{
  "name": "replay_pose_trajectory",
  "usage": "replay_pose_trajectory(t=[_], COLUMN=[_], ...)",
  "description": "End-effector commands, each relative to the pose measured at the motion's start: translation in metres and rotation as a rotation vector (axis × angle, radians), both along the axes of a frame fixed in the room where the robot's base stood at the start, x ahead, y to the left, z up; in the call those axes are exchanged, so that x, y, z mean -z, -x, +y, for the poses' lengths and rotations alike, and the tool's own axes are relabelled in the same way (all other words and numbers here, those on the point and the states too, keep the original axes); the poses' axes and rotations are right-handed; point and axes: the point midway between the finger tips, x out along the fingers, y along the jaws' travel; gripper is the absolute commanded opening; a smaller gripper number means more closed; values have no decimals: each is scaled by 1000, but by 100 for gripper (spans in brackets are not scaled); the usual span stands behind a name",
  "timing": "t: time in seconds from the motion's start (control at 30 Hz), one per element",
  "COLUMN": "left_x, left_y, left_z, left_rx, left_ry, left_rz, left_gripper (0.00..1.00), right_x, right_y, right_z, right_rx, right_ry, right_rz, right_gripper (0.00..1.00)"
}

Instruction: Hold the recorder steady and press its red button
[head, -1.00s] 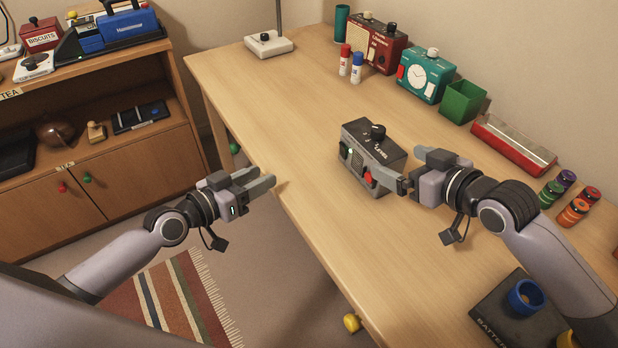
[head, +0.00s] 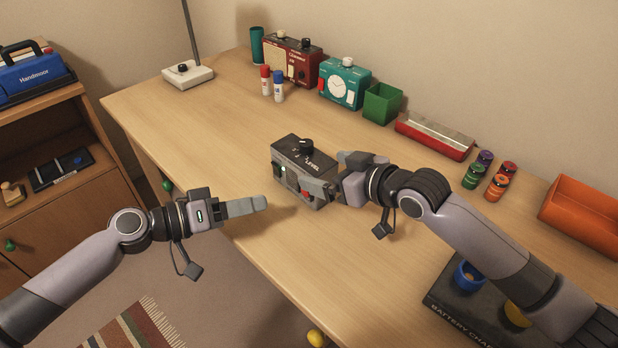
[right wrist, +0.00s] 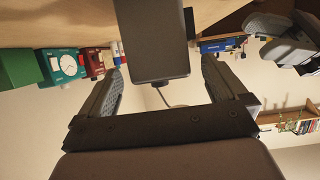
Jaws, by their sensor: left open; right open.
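The recorder (head: 290,152) is a dark grey box with a black knob on top and a green light. It stands on the wooden desk (head: 215,130). My right gripper (head: 326,172) is open at the recorder's right end. In the right wrist view the dark box (right wrist: 152,40) lies between the two spread fingers (right wrist: 160,85), with a gap on each side. My left gripper (head: 262,203) is open and empty, off the recorder's front left, near the desk's front edge.
Behind stand a red radio (head: 292,62), a teal clock (head: 345,83), a green box (head: 382,103) and a red tray (head: 435,137). Several small jars (head: 487,175) and a battery charger (head: 445,290) are to the right. Desk left of the recorder is clear.

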Motion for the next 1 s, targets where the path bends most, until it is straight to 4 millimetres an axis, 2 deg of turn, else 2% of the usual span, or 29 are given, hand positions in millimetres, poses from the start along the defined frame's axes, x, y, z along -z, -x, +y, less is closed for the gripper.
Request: replay_pose_trajectory(t=[0.2, 0.4, 0.87, 1.0], left_x=[0, 0, 0, 0], left_y=[0, 0, 0, 0], left_z=[0, 0, 0, 0], left_rx=[-1, -2, -2, -2], left_ry=[-1, 0, 0, 0], left_rz=[-1, -2, -2, -2], left_gripper=[43, 43, 43, 43], right_x=[10, 17, 20, 20], right_y=[-19, -31, -36, -36], right_z=[19, 29, 34, 34], right_rx=[-1, 0, 0, 0], right_ry=[-2, 0, 0, 0], right_rz=[-1, -1, -1, -1], right_gripper=[99, 99, 99, 53])
